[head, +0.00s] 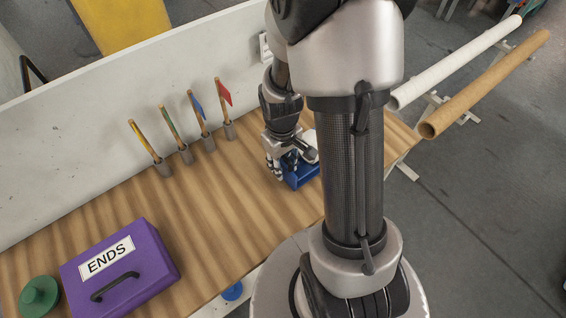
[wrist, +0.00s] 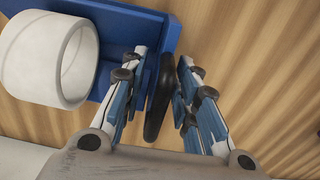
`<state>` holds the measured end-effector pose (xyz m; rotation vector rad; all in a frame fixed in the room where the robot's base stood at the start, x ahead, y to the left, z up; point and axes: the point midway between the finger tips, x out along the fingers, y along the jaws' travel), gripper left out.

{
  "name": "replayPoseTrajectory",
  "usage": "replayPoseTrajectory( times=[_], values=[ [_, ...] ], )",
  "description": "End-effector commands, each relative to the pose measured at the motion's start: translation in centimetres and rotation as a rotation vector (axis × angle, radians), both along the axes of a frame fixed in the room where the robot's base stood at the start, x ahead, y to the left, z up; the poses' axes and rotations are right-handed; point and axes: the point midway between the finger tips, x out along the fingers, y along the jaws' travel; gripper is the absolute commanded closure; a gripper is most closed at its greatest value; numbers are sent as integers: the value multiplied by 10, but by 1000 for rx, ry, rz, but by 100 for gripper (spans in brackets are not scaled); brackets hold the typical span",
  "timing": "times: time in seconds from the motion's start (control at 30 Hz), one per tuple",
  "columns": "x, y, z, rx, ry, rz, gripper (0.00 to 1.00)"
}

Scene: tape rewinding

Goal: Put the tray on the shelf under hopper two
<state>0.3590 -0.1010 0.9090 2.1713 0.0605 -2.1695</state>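The blue tray (head: 301,181) stands on the wooden bench, partly hidden behind my arm in the head view. In the wrist view, the tray (wrist: 150,18) fills the upper left and holds a white roll (wrist: 75,62). A black handle (wrist: 160,97) on its side lies between my fingers. My gripper (wrist: 163,62) is open astride this handle, with a narrow gap showing at least on the left. In the head view my gripper (head: 280,165) is at the tray's left side. I see no numbered hopper or shelf under one.
A purple box (head: 135,268) marked ENDS and a green round object (head: 39,296) sit at the bench's near left. Several small flags (head: 200,115) in grey holders line the back by a pale panel (head: 60,135). Long tubes (head: 485,85) lie at right. The bench middle is clear.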

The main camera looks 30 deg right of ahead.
Motion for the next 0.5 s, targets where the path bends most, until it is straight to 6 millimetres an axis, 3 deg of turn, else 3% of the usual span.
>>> replayPoseTrajectory(
  times=[0.17, 0.5],
  values=[
    [1, 0, 9, -1, -3, 0, 72],
    [1, 1, 79, -2, -5, 1, 72]
  ],
)
